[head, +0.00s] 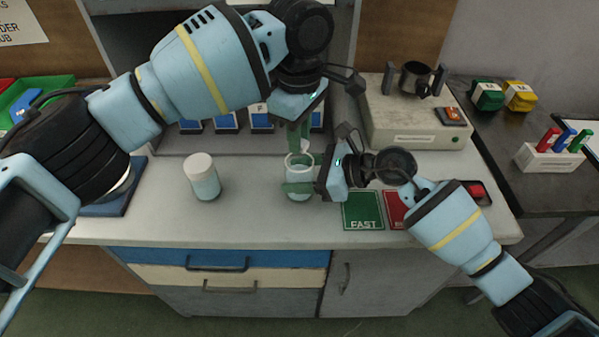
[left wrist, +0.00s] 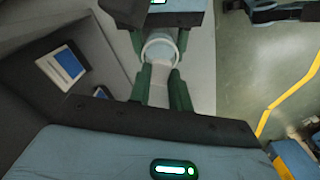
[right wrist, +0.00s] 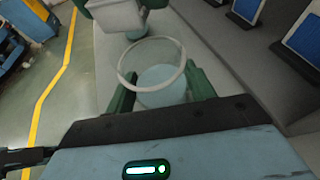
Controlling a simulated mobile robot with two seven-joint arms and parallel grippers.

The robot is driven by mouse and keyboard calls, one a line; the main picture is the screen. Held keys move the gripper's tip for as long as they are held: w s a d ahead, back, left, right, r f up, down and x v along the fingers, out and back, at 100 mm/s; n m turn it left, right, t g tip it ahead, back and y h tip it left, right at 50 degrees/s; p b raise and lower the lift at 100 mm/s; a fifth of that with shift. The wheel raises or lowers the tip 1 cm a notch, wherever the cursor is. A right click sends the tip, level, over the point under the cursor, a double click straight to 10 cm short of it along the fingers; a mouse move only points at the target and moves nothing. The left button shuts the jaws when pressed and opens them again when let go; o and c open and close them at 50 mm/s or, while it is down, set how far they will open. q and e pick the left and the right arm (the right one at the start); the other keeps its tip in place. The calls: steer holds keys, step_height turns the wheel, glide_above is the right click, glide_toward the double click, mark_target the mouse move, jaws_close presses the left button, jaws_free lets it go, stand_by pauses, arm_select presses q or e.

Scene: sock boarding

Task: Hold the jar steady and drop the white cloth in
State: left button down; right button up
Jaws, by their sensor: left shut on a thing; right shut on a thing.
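The open clear jar (head: 299,170) stands on the counter with pale blue contents low inside. My right gripper (head: 300,188) is shut around its sides; the right wrist view shows the jar (right wrist: 160,85) between the fingers. My left gripper (head: 299,143) is above the jar's mouth, pointing down. It is shut on the white cloth (left wrist: 158,85), which hangs between its fingers toward the jar rim (left wrist: 160,42). The cloth also shows in the right wrist view (right wrist: 118,14), beyond the rim. In the head view the left fingers mostly hide the cloth; I cannot tell whether its lower end is inside the rim.
A white-lidded jar (head: 203,180) stands to the left on the counter (head: 240,215). A green FAST card (head: 362,212) and a red card (head: 396,210) lie at the right. A beige box (head: 415,125) with a metal cup (head: 415,78) is behind. The front middle counter is clear.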

arm_select(q)
steer(key=shift+f, duration=0.7)
steer(key=c, duration=1.2)
jaws_free()
step_height(320, 180, up, 12)
